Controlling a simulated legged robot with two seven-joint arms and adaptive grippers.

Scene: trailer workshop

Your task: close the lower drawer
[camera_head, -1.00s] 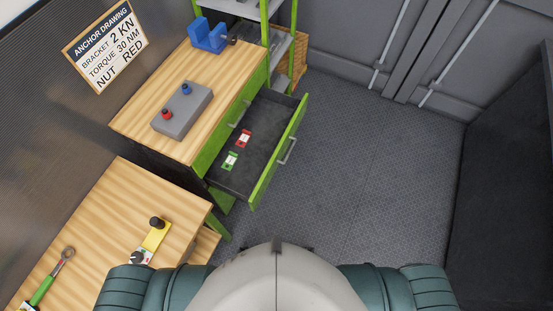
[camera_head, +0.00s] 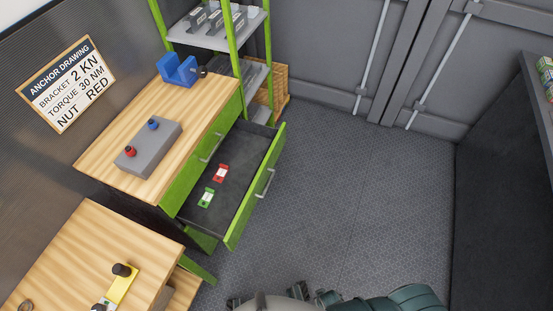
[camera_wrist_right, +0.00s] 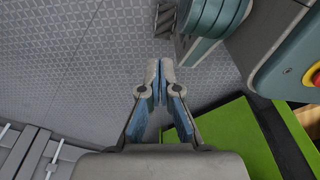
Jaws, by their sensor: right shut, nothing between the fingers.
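The lower drawer (camera_head: 230,235) is pulled out from the green cabinet, with its green front and grey handle (camera_head: 265,184) facing right. Inside its dark tray lie a red tag (camera_head: 221,173) and a green-and-white tag (camera_head: 206,198). The upper drawer front (camera_head: 192,166) above it is shut. In the right wrist view my right gripper (camera_wrist_right: 160,68) is shut and empty over the floor, apart from a green panel (camera_wrist_right: 238,140) at lower right. Dark gripper parts show at the bottom of the head view, partly hidden by my body; the left gripper's fingers cannot be made out.
The wooden cabinet top (camera_head: 115,155) carries a grey box (camera_head: 150,148) with red and blue knobs and a blue vise (camera_head: 178,70). A green shelf rack (camera_head: 235,45) stands behind. A second wooden bench (camera_head: 80,250) is at lower left. The floor (camera_head: 350,190) right of the drawer is clear.

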